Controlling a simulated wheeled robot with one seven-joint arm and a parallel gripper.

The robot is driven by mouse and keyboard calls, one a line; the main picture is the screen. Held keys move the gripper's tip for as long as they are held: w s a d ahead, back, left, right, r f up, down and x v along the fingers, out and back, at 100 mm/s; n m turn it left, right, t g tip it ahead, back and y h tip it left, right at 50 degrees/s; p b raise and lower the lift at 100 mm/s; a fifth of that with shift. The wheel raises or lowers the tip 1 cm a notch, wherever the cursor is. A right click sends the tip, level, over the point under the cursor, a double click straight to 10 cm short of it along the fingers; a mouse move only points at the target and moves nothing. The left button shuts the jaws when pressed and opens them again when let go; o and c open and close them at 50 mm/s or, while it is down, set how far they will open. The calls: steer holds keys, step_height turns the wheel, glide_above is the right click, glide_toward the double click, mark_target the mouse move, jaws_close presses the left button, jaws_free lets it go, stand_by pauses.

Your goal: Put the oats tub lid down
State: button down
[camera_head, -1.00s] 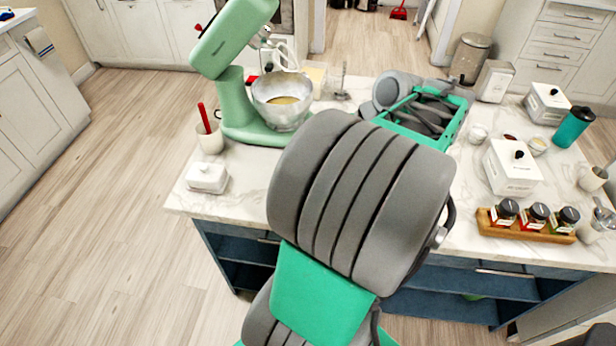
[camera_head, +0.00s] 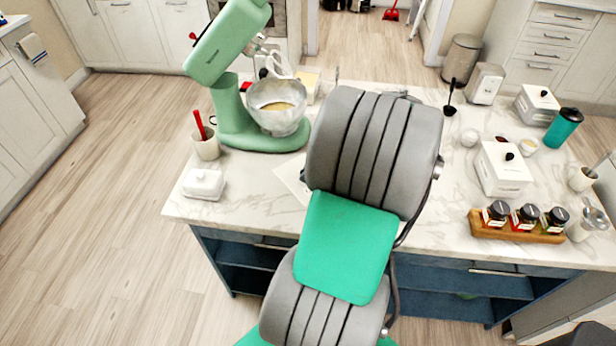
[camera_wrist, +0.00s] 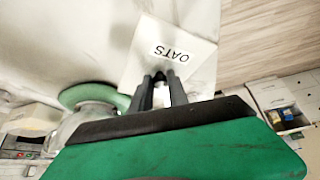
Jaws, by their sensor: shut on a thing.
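My gripper (camera_wrist: 161,82) shows in the wrist view with its two dark fingers close together, shut on the oats tub lid. The fingers hide much of what is between them. A white square marked OATS (camera_wrist: 169,35) shows at and beyond the fingertips, its text upside down in the picture. I cannot tell whether this square is the lid itself or a sheet lying under it. In the head view my arm hides the gripper and the lid. A pale flat sheet (camera_head: 289,174) lies on the marble counter (camera_head: 245,196), partly behind my arm.
A green stand mixer (camera_head: 229,102) with a steel bowl stands behind the sheet. A white butter dish (camera_head: 204,184) is to the left, near the counter's front edge. White tubs (camera_head: 501,170) with black knobs and a spice rack (camera_head: 515,230) stand on the right.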

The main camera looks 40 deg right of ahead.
steer(key=f, duration=0.1)
steer(key=w+d+f, duration=0.1)
steer(key=w+f, duration=0.1)
steer(key=shift+w+d+f, duration=0.2)
steer(key=shift+d+f, duration=0.1)
steer(key=shift+d, duration=0.05)
steer(key=shift+f, duration=1.75)
steer(key=c, duration=1.3)
jaws_free()
steer(key=shift+r+p, duration=0.15)
steer(key=shift+p, duration=0.25)
